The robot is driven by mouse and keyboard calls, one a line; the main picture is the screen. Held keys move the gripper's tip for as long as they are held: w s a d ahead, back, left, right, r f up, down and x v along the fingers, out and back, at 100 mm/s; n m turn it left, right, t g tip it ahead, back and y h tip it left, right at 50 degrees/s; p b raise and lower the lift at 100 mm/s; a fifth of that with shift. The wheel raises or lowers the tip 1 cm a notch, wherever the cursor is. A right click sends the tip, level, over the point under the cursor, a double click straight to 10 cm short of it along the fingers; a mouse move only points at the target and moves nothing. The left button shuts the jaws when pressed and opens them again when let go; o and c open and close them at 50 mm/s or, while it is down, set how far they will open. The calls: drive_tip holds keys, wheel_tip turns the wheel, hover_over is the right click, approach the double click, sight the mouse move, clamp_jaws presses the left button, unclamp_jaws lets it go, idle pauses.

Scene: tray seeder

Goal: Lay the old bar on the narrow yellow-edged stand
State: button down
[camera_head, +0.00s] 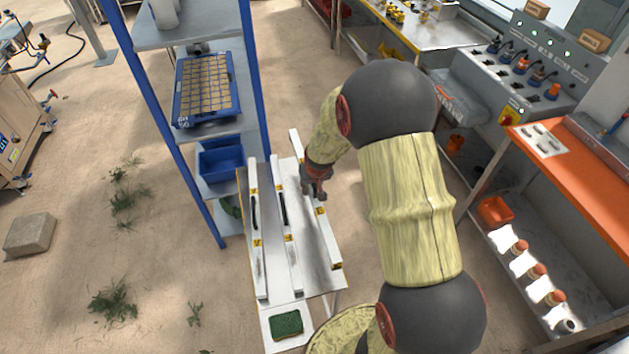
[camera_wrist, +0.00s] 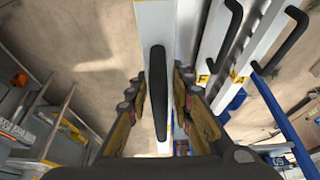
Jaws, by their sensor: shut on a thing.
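A long white bar (camera_head: 327,238) with yellow marks lies lengthwise along the right side of a narrow light table (camera_head: 272,284). My gripper (camera_head: 318,192) is at its middle. In the wrist view, my gripper (camera_wrist: 158,97) has a finger on each side of the black handle of this white bar (camera_wrist: 154,20) and is shut on it. I cannot tell whether the bar touches the table. Two similar white bars, the left one (camera_head: 261,268) and the middle one (camera_head: 293,262), lie roughly parallel on the table, each with a black handle. I cannot single out a yellow-edged stand.
A blue-framed shelf (camera_head: 182,160) with a blue-edged tray (camera_head: 177,105) and a blue bin (camera_head: 222,164) stands close left of the table. A green pad (camera_head: 287,324) lies at the table's near end. An orange-topped bench (camera_head: 570,170) is at right. Open floor lies left.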

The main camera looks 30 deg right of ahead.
drive_tip(key=shift+f+b, duration=3.4)
drive_tip(key=shift+f, duration=1.7)
drive_tip(key=shift+f+b, duration=0.45)
drive_tip(key=shift+f, duration=0.2)
drive_tip(key=c, duration=1.8)
unclamp_jaws()
drive_tip(key=shift+c, duration=0.2)
drive_tip(key=o, duration=0.4)
drive_tip(key=shift+c, duration=0.2)
drive_tip(key=shift+f, duration=0.1)
